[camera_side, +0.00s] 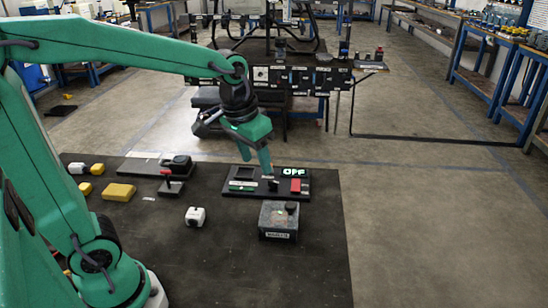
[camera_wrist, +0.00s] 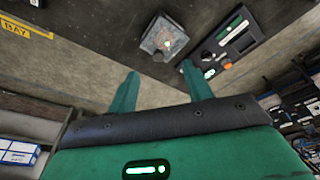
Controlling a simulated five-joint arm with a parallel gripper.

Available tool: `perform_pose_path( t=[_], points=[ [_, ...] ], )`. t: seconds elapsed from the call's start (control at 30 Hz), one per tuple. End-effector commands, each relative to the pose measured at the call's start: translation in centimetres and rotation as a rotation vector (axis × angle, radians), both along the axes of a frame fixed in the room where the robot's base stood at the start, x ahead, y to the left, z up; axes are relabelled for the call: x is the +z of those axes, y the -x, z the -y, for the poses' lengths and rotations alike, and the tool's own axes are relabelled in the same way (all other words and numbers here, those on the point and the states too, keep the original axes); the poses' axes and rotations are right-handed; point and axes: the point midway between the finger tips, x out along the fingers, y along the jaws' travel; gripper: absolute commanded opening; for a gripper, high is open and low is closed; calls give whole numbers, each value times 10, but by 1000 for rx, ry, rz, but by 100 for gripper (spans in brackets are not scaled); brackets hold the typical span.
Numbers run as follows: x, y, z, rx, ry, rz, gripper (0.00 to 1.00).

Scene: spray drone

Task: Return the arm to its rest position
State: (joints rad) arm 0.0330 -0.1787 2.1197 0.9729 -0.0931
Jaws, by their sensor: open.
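My gripper (camera_side: 256,160) hangs from the raised, outstretched green arm, above the far edge of the dark work mat (camera_side: 300,270). Its fingers point down, above a black switch panel (camera_side: 240,190). In the wrist view my gripper (camera_wrist: 160,70) shows two green fingers spread apart with nothing between them. The panel has a lit "OFF" sign (camera_side: 294,172) and a red part (camera_side: 296,186). It also shows at the upper right of the wrist view (camera_wrist: 240,42).
A grey box (camera_side: 278,222) with a dark knob stands in front of the panel. A small white block (camera_side: 195,217), a yellow block (camera_side: 118,192) and a black lever unit (camera_side: 171,185) lie to the left. A large dark rig (camera_side: 285,75) stands behind. The mat's front right is clear.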

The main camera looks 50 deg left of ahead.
Motion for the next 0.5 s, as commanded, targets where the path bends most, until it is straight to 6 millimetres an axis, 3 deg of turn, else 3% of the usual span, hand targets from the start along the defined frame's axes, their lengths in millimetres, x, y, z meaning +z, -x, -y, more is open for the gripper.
perform_pose_path(
  t=[0.23, 0.5],
  points=[
    [15, 43, -5, -17, -6, 93, 50],
    [17, 86, -9, -38, -16, 187, 50]
  ],
)
